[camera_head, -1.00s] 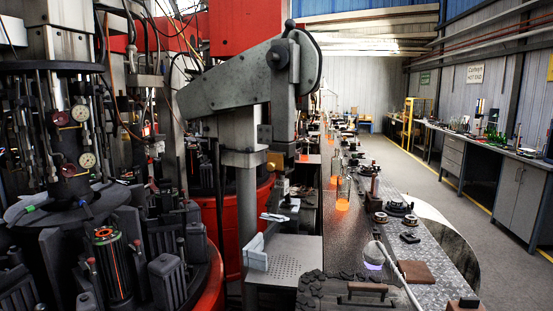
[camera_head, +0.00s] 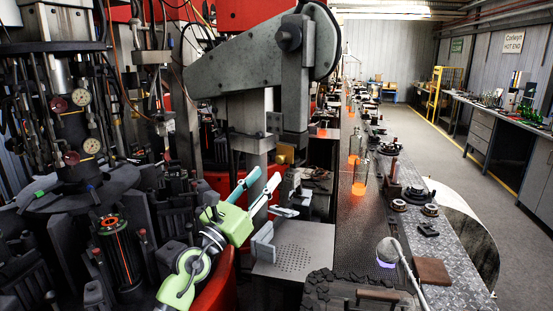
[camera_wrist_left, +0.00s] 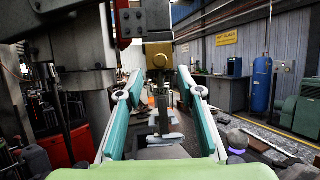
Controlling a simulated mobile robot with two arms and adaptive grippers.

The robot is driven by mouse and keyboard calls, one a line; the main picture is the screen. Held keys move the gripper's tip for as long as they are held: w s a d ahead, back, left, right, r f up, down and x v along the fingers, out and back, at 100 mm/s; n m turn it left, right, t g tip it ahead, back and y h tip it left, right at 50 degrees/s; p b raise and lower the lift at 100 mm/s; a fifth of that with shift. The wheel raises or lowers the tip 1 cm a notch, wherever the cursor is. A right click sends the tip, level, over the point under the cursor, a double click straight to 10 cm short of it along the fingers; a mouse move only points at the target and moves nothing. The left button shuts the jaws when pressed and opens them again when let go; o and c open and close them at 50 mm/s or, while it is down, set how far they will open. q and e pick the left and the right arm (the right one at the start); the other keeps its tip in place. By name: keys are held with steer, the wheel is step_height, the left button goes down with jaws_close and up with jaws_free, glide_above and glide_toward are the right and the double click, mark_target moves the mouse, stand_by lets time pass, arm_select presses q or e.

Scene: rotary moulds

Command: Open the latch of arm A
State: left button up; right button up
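A large grey arm (camera_head: 245,65) reaches across the upper middle of the head view, on a grey post. I cannot tell whether it is arm A. A brass-coloured block (camera_head: 284,154) hangs under its end; it also shows in the wrist view (camera_wrist_left: 158,54). No part is clearly identifiable as the latch. My left gripper (camera_head: 265,181), green and teal, is open and empty, below the grey arm and left of the brass block. In the wrist view its two fingers (camera_wrist_left: 160,78) stand apart, with the block seen between their tips. My right gripper is not in view.
Moulding machinery with gauges (camera_head: 90,146) crowds the left. A perforated grey plate (camera_head: 292,254) is right of my left gripper. A long bench (camera_head: 375,205) carries glowing glass (camera_head: 359,189) and mould parts. The aisle on the right is clear.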

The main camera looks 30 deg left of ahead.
mark_target(278, 162)
arm_select(q)
steer(key=x, duration=0.6)
steer(key=shift+w+p, duration=0.2)
steer(key=shift+p, duration=0.15)
steer(key=shift+c, duration=0.4)
jaws_close()
